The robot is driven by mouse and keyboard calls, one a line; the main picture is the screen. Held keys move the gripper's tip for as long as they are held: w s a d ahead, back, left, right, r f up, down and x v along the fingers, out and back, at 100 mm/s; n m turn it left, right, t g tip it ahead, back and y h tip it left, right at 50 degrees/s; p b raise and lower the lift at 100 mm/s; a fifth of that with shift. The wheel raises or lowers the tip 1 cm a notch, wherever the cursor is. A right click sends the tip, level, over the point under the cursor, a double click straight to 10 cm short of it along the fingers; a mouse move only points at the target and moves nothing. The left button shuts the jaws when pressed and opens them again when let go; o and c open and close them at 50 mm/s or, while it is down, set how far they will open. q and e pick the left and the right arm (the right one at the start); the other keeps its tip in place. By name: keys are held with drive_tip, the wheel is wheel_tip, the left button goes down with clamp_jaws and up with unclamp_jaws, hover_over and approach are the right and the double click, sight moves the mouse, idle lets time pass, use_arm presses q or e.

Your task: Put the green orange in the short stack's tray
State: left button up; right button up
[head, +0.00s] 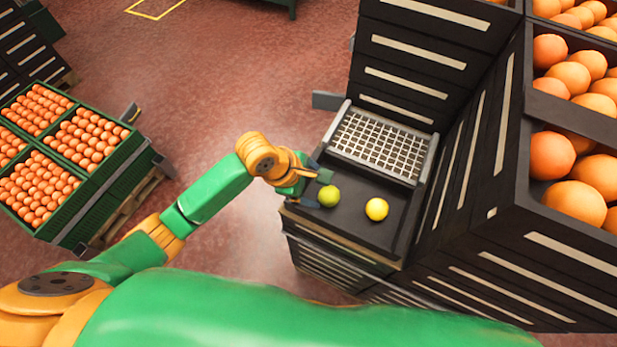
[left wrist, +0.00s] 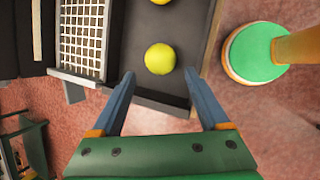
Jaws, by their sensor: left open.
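The green orange (head: 329,196) lies on the dark top of a low black stand (head: 350,228). A yellow orange (head: 377,209) lies to its right, apart from it. My left gripper (head: 315,188) is open at the green orange's left side. In the left wrist view, the green orange (left wrist: 160,58) looks yellow-green and sits just ahead of the open fingertips (left wrist: 159,75), centred between them. The yellow orange (left wrist: 163,2) is cut off at the top edge there. A low green stack (head: 100,175) with trays of oranges stands at the left. My right gripper is out of view.
A white grid panel (head: 382,146) in a grey frame stands behind the oranges. Tall black crates (head: 560,250) holding large oranges rise at the right, with more black crates (head: 425,50) behind. Red floor (head: 240,80) is clear between the green stack and the stand.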

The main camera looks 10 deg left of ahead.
use_arm(q)
drive_tip(key=v, duration=0.4)
drive_tip(key=shift+s+a+r, duration=0.15)
drive_tip(key=shift+a+r, duration=0.05)
drive_tip(key=shift+r, duration=0.15)
drive_tip(key=s+a+f+m+y, duration=0.2)
drive_tip(key=s+a+f+m, duration=0.2)
drive_tip(key=s+a+m, duration=0.4)
drive_tip(key=s+a+f+m+y, duration=0.25)
drive_tip(key=s+f+m, duration=0.25)
drive_tip(key=m, duration=0.6)
wheel_tip(320, 180, down, 17)
drive_tip(key=s+b, duration=0.2)
drive_tip(key=s, duration=0.1)
drive_tip(key=s+a+f+g+b, duration=0.1)
drive_tip(key=s+a+f+g, duration=0.1)
drive_tip(key=s+f, duration=0.9)
drive_tip(key=shift+s+a+f, duration=0.35)
drive_tip(key=shift+f, duration=0.05)
